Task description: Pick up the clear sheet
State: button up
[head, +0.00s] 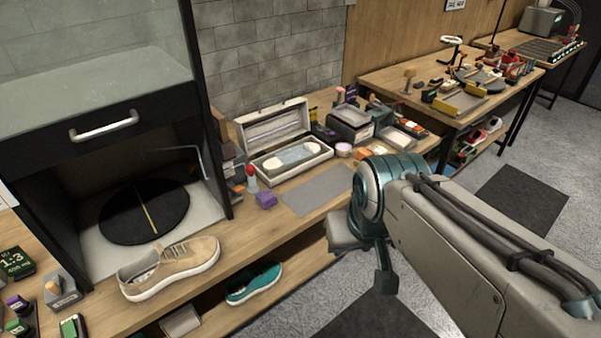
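My arm comes in from the right. The end of it that shows, with my gripper (368,258), hangs past the bench's front edge, to the right of and below the case and apart from it. Its fingers are not clear enough to read, and I see nothing held.
A booth with a raised glass front and a black turntable (145,211) stands at left. A beige sneaker (172,266) is before it, and a teal shoe (254,283) is on the lower shelf. A purple block (266,200) and small boxes crowd the case. A second table (420,85) stands behind.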

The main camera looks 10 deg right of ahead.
aim_at(298, 153)
jog(key=u, duration=0.15)
jog(key=k, duration=0.35)
jog(key=z, duration=1.1)
jog(key=i, duration=1.95)
jog(key=u, duration=1.05)
jog(key=i, duration=0.35)
jog(key=u, duration=0.3)
